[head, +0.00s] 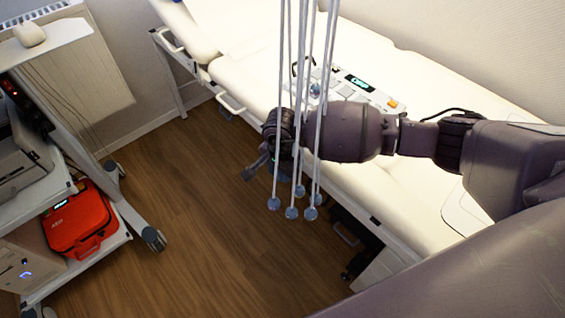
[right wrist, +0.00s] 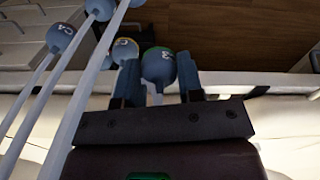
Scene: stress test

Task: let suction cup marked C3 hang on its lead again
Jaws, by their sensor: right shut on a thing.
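Several blue-grey suction cups (head: 291,212) hang on long pale leads (head: 320,110) in the head view. My right gripper (head: 258,168) is among the leads, a little above the hanging cups. In the right wrist view my right gripper (right wrist: 158,80) is shut on a round blue-grey suction cup (right wrist: 158,66) with a green-yellow edge at its top. My left gripper is not in view.
A white couch (head: 420,90) runs behind my right arm, with a control panel (head: 350,90) on it. A trolley at the left carries a red AED case (head: 78,222). The wooden floor (head: 190,220) between them is clear.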

